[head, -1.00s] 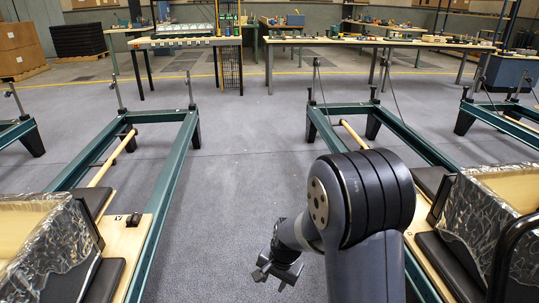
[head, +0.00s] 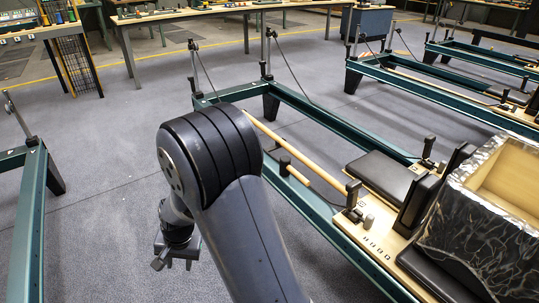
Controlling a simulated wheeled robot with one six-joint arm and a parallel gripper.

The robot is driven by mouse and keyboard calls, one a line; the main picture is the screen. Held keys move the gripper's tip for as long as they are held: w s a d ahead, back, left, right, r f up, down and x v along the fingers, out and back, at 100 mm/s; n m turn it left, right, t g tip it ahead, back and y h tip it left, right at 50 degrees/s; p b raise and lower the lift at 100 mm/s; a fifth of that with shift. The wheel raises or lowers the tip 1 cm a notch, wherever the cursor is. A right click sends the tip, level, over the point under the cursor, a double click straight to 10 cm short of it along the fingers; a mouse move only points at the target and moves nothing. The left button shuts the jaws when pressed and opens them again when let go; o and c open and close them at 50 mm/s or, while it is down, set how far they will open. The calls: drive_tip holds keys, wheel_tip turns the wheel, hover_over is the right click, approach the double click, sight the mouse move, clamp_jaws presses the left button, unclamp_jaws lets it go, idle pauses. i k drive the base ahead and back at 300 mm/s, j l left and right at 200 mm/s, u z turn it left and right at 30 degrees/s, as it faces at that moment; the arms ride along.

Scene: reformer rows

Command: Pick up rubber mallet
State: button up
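My gripper (head: 175,263) hangs low over the grey floor at lower left of centre, partly behind my arm. Its fingers look spread apart, with nothing seen between them. I cannot make out a rubber mallet for certain. A small dark-ended wooden piece (head: 291,170) shows by the near rail of the closest reformer, to the right of my arm; it is too small to tell whether it is the mallet. My gripper is well apart from it.
The closest reformer (head: 325,125) has green rails, a wooden bar and a carriage with a foil-wrapped box (head: 470,220). Another reformer's rail (head: 30,220) is at left. Open floor (head: 110,180) lies between them. Workbenches (head: 190,13) with small items stand at the back.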

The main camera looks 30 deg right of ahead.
sight(285, 168)
drive_tip(key=i, duration=1.65)
drive_tip(key=i+z, duration=0.4)
drive_tip(key=i, duration=0.4)
drive_tip(key=i+j+z, duration=0.15)
drive_tip(key=i+z, duration=0.3)
drive_tip(key=i, duration=0.35)
drive_tip(key=z, duration=0.4)
drive_tip(key=i+z, duration=0.15)
drive_tip(key=z, duration=0.2)
drive_tip(key=j+z, duration=0.1)
drive_tip(key=z, duration=0.3)
drive_tip(key=i+z, duration=0.1)
drive_tip(key=z, duration=2.8)
